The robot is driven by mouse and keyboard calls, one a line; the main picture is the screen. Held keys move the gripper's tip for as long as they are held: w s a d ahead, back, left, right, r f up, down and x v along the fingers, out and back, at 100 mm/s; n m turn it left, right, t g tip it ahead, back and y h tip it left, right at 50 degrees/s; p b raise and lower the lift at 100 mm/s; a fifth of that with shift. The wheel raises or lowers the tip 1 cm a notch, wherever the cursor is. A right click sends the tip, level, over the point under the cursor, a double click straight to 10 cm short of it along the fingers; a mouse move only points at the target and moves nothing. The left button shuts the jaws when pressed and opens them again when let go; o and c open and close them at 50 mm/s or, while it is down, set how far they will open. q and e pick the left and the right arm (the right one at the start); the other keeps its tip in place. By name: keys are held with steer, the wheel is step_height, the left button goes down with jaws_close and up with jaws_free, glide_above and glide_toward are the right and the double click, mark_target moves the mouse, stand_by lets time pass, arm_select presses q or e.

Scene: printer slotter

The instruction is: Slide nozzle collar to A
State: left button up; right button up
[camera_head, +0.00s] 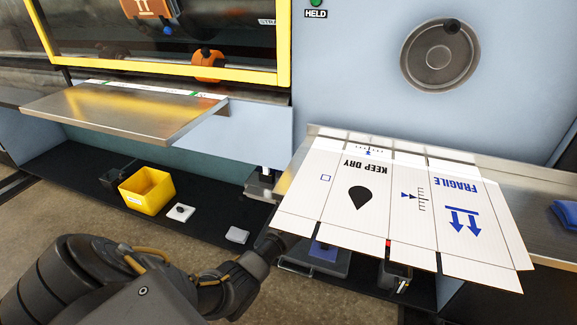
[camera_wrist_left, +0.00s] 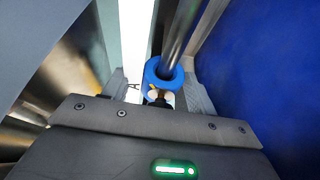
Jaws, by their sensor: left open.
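A blue ring-shaped collar (camera_wrist_left: 164,77) sits around a slanted metal rod in the left wrist view. It looks like the nozzle collar. My left gripper (camera_wrist_left: 157,88) is open, with a finger on each side of the blue collar; I cannot tell whether either finger touches it. In the head view my left arm comes in from the bottom left, and its far end goes out of sight at the cardboard sheet. The collar is not clear in the head view, and I see no mark A. My right gripper is not in view.
A printed flat cardboard sheet (camera_head: 318,185) lies over the metal ledge, above the arm's end. A metal shelf (camera_head: 125,108) juts out at left. A yellow bin (camera_head: 148,190) stands on the dark lower shelf. A blue surface (camera_wrist_left: 265,75) lies close at right in the wrist view.

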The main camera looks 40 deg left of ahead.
arm_select(q)
jaws_close()
steer(key=shift+s+a, duration=0.25)
steer(key=shift+a, duration=0.4)
steer(key=shift+s+a, duration=0.25)
steer(key=shift+a, duration=0.35)
jaws_free()
steer(key=shift+s+d, duration=0.15)
steer(key=shift+d, duration=0.1)
steer(key=p+v, duration=0.2)
steer(key=v, duration=0.8)
steer(key=shift+s, duration=0.15)
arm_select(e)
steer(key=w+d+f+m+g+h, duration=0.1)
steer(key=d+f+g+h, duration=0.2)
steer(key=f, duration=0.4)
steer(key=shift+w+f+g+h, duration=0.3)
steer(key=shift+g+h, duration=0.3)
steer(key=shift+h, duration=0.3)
